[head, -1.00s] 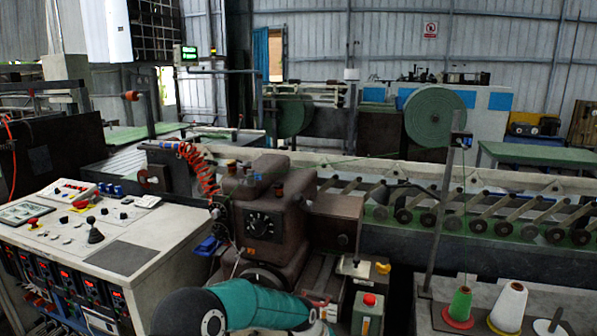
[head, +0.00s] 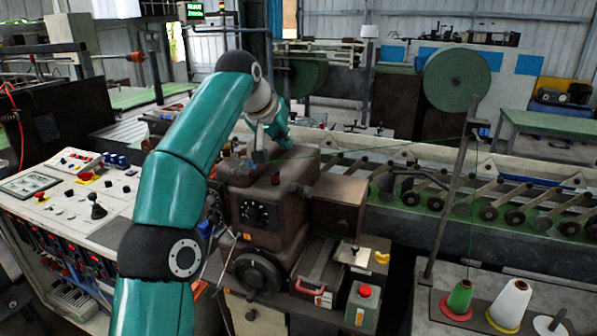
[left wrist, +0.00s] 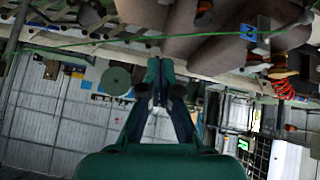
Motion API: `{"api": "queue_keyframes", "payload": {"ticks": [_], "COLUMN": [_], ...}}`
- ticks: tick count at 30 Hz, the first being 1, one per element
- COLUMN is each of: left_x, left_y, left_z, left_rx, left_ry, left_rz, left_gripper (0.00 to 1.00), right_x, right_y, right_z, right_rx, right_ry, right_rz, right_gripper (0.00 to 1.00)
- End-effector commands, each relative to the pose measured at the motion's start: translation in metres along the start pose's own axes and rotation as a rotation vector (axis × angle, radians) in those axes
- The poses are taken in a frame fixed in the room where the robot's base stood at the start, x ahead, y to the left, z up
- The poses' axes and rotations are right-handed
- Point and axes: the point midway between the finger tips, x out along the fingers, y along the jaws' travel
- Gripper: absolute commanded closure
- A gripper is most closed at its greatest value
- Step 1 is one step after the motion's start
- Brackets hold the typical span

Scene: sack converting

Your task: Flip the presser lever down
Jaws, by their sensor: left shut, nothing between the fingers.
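The brown sewing machine head (head: 290,208) stands at the middle of the head view, with a dial on its front and a handwheel below. I cannot pick out the presser lever for certain. My left arm rises from the bottom and bends over, with its gripper (head: 262,150) at the top of the machine head. In the left wrist view the picture is upside down; my left gripper (left wrist: 160,68) has its fingers together and empty, just under the brown machine body (left wrist: 215,35). My right gripper is not in view.
A control console (head: 75,225) stands at the left. A green thread (head: 400,146) runs from the machine to a thread stand (head: 452,195). Thread cones (head: 510,305) stand at the lower right. A conveyor (head: 500,205) extends right. A box with a red button (head: 363,305) sits in front.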

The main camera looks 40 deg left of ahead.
Motion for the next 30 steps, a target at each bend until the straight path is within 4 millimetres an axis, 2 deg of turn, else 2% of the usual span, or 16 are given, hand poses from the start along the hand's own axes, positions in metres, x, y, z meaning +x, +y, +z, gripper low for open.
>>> {"api": "queue_keyframes", "payload": {"ticks": [7,11,17,26,30], "left_x": [0.002,0.01,0.04,0.104,0.102], "left_y": [-0.005,-0.006,-0.006,-0.007,-0.007], "left_z": [0.002,0.002,0.002,0.002,0.01], "left_rx": [-0.006,-0.006,-0.006,-0.006,-0.006], "left_ry": [-0.003,-0.003,-0.005,-0.005,-0.003], "left_rz": [-0.006,-0.007,-0.008,-0.008,-0.007], "left_gripper": [1.0,1.0,1.0,1.0,1.0], "right_x": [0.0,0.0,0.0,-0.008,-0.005], "right_y": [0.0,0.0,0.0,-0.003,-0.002], "right_z": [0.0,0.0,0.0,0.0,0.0], "right_rx": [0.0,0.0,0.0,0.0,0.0], "right_ry": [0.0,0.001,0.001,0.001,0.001], "right_rz": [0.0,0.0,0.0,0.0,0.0], "right_gripper": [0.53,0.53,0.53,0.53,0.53]}}
